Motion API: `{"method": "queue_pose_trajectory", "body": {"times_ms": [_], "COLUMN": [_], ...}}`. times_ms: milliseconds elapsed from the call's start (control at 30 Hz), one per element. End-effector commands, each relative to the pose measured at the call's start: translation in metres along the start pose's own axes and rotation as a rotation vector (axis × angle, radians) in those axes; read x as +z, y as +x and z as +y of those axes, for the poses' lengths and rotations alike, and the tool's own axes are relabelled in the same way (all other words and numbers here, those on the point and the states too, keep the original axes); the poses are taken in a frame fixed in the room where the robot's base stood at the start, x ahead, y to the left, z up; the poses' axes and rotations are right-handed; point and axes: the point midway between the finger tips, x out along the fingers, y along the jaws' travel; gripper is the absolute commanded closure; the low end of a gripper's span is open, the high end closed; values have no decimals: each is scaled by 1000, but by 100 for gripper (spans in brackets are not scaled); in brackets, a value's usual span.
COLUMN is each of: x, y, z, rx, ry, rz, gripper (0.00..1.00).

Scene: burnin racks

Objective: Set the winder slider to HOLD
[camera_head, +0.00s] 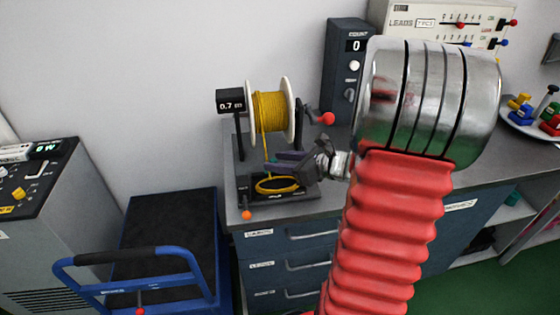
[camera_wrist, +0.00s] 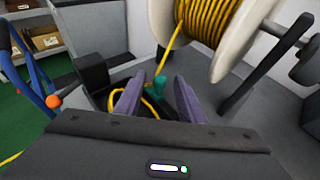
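The winder (camera_head: 238,150) stands on the grey bench with a white spool of yellow wire (camera_head: 268,112) and a small "0.7" display (camera_head: 230,101). A teal knob (camera_wrist: 158,88), possibly the slider's handle, shows in the wrist view below the spool. My gripper (camera_head: 285,160) is low beside the spool, above the yellow coil. In the wrist view its two purple fingers (camera_wrist: 158,90) are apart, with the teal knob between or just beyond their tips. I cannot tell whether they touch it. No HOLD mark is legible, so the slider's setting cannot be told.
A crank with a red knob (camera_head: 327,118) is right of the spool. A lever with an orange knob (camera_head: 247,215) is at the bench's front edge. A COUNT box (camera_head: 348,75) stands behind. A blue trolley (camera_head: 170,240) and a grey console (camera_head: 45,220) are left.

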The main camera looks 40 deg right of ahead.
Motion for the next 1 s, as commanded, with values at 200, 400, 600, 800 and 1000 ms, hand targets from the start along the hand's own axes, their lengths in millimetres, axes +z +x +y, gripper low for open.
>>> {"method": "queue_pose_trajectory", "body": {"times_ms": [200,400,600,800,1000], "x": [0,0,0,0,0], "y": [2,2,2,2,1], "z": [0,0,0,0,0], "rx": [0,0,-1,0,0], "ry": [0,0,0,0,1], "rz": [0,0,0,0,0], "gripper": [64,72,86,100,100]}}
